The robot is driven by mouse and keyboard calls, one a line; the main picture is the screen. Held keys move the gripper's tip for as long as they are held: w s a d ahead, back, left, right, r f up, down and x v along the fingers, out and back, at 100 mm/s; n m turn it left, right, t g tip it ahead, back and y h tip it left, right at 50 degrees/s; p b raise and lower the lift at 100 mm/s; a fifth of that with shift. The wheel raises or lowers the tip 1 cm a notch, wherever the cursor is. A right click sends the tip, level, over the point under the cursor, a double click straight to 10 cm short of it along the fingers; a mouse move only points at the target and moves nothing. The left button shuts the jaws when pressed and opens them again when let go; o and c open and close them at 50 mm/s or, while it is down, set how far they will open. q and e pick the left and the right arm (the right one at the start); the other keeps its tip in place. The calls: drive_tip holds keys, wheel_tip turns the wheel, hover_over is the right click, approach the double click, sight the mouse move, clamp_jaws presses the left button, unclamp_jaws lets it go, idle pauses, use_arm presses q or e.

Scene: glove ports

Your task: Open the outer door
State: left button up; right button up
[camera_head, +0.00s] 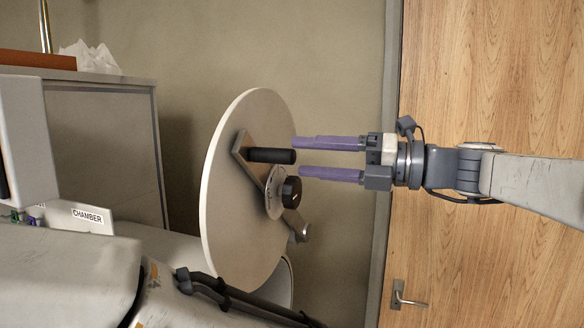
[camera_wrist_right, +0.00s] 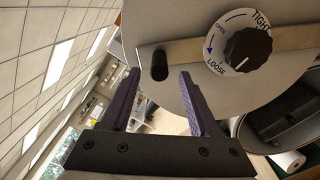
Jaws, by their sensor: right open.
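The outer door is a round white disc (camera_head: 225,195) seen at a slant in the head view, and it also fills the top of the right wrist view (camera_wrist_right: 190,80). A flat metal bar (camera_wrist_right: 200,50) crosses it, with a black handle (camera_head: 270,155) and a black knob (camera_head: 291,192) on a dial marked TIGHT, LOOSE and OPEN. My right gripper (camera_head: 297,157) is open, its purple fingertips at the handle's free end. In the wrist view the handle (camera_wrist_right: 159,65) shows between the fingertips (camera_wrist_right: 159,72), with gaps. My left gripper is not in view.
A dark, round port opening (camera_wrist_right: 285,115) shows beside the disc in the wrist view, so the door appears to stand away from it. A CHAMBER label (camera_head: 88,216) and grey equipment (camera_head: 70,265) are at left. A wooden room door (camera_head: 480,80) stands behind my right arm.

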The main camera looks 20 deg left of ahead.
drive_tip(key=d+b, duration=0.2)
drive_tip(key=d, duration=0.4)
drive_tip(key=shift+w, duration=0.2)
drive_tip(key=shift+d, duration=0.1)
